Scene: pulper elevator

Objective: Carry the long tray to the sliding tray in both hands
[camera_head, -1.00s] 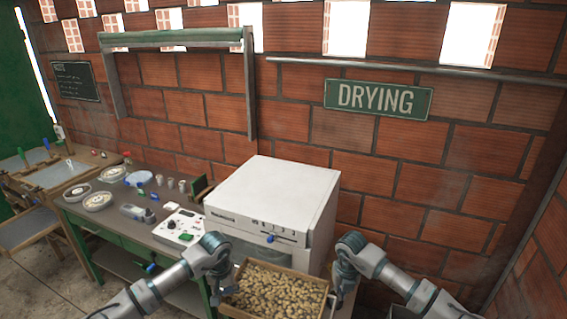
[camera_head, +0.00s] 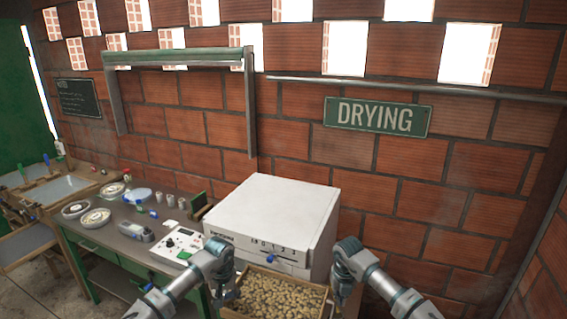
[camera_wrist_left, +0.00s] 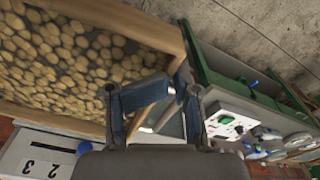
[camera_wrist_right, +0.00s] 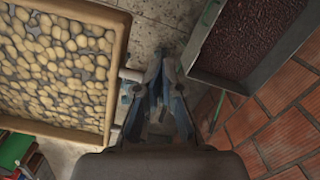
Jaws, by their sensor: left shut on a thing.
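The long tray (camera_head: 273,271) is a shallow wooden-rimmed tray full of pale beans, low in the head view in front of a white machine. Its rim also shows in the left wrist view (camera_wrist_left: 152,28) and the right wrist view (camera_wrist_right: 122,40). My left gripper (camera_head: 227,297) is at the tray's left end, shut on its handle, with the fingers close around it in the left wrist view. My right gripper (camera_head: 335,298) is at the right end, its fingers near together beside the handle (camera_wrist_right: 131,75); whether they hold it is unclear. I cannot identify the sliding tray.
The white machine (camera_head: 275,205) stands right behind the long tray. A green bench (camera_head: 115,248) with scales and small dishes is at left. A grey tray of dark red beans (camera_wrist_right: 222,82) shows in the right wrist view. A brick wall closes the back.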

